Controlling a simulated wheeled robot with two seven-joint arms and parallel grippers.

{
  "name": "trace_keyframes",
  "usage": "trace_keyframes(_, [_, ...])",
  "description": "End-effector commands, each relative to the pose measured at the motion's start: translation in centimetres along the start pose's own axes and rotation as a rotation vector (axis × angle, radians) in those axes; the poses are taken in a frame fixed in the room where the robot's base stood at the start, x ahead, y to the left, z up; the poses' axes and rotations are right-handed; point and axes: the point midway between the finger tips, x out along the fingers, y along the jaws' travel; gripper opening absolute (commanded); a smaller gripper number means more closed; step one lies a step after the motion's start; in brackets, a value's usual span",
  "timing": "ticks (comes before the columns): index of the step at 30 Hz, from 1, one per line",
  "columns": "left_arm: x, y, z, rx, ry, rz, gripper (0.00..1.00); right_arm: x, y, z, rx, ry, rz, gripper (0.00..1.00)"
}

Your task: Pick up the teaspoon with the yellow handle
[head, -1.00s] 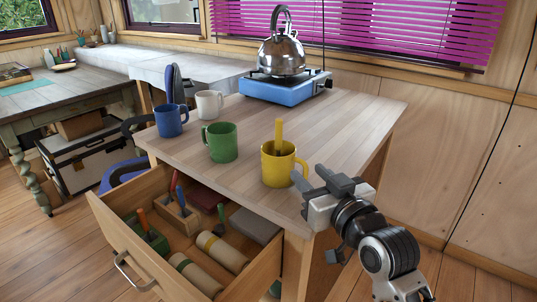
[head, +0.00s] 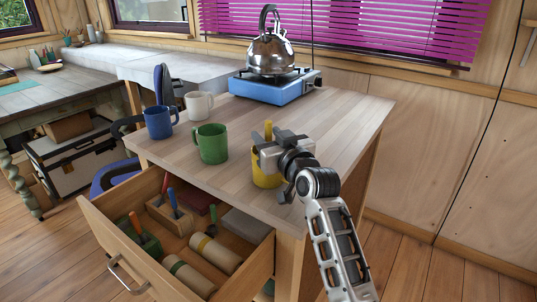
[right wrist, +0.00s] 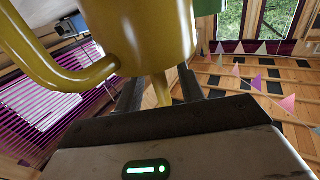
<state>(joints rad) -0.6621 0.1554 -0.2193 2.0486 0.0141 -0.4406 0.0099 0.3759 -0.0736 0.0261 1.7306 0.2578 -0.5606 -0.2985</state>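The yellow-handled teaspoon (head: 268,128) stands in a yellow mug (head: 266,176) near the front right of the wooden table; only its upper handle shows above the rim. My right gripper (head: 269,143) is at the mug's rim and hides part of the mug. In the right wrist view, the mug (right wrist: 150,35) fills the top, its own handle to the left. The spoon handle (right wrist: 162,90) lies between the two dark fingers (right wrist: 160,93), with gaps on both sides. The gripper is open and not closed on the handle. My left gripper is not in view.
A green mug (head: 211,144), a blue mug (head: 159,122) and a white mug (head: 199,105) stand left on the table. A kettle (head: 273,51) sits on a blue stove (head: 271,88) behind. An open drawer (head: 115,238) with rolls and coloured-handled tools juts out at front left.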

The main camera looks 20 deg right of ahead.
Motion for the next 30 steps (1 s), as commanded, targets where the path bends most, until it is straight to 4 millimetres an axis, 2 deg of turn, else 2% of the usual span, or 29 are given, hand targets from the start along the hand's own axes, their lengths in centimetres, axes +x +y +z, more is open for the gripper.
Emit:
trace_keyframes(4, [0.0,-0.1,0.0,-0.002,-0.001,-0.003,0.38,1.6,0.0,0.0,0.002,0.000,0.000,0.39])
trace_keyframes(12, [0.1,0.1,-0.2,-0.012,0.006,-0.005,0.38,1.9,0.0,0.1,0.001,0.000,0.001,0.39])
trace_keyframes(16, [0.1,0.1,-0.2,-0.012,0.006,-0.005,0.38,1.9,0.0,0.1,0.000,0.000,0.001,0.03])
trace_keyframes(17, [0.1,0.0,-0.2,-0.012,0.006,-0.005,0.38,1.9,0.0,0.1,0.000,0.000,0.001,0.00])
trace_keyframes(26, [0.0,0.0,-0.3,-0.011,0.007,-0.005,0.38,1.9,0.0,-0.1,0.000,0.001,0.001,0.00])
trace_keyframes(30, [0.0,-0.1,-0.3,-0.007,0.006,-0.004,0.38,1.9,0.0,-1.6,-0.001,0.006,0.001,0.00])
